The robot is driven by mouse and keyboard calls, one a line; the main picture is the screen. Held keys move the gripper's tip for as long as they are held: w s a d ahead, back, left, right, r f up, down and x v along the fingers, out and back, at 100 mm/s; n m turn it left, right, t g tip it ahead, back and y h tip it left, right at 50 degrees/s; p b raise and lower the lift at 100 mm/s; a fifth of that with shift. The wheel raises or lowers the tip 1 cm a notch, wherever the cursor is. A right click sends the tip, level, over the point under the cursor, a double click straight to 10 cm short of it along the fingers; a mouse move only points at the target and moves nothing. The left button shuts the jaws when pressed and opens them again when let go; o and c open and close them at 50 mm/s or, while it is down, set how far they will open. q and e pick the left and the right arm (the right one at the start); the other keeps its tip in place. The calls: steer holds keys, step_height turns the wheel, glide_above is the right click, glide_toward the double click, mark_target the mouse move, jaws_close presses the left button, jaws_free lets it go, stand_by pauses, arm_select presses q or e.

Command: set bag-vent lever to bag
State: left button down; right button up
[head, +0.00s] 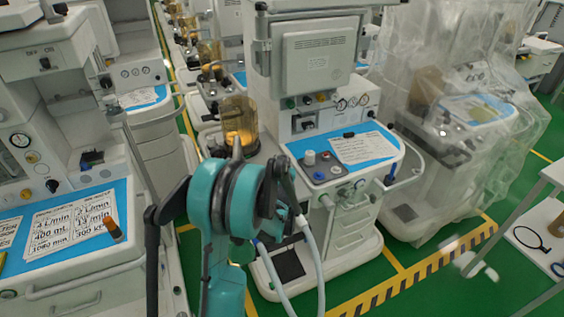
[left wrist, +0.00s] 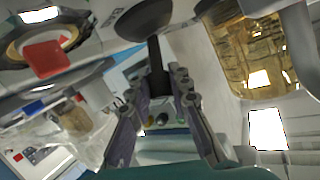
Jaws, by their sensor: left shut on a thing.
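In the left wrist view a dark lever-like stem (left wrist: 157,58) hangs below a black rounded part (left wrist: 148,18). My right gripper is not in view.
The amber bellows canister (left wrist: 262,52) is close on the right in the left wrist view. A cart with a blue top (head: 75,222) stands at left, a plastic-covered cart (head: 450,110) at right. White hoses (head: 308,245) hang beside my arm. Green floor shows between carts.

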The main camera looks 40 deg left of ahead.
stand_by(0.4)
arm_select(q)
steer(key=c, duration=1.4)
jaws_free()
steer(key=shift+o, duration=0.2)
steer(key=v, duration=1.2)
steer(key=shift+d, duration=0.1)
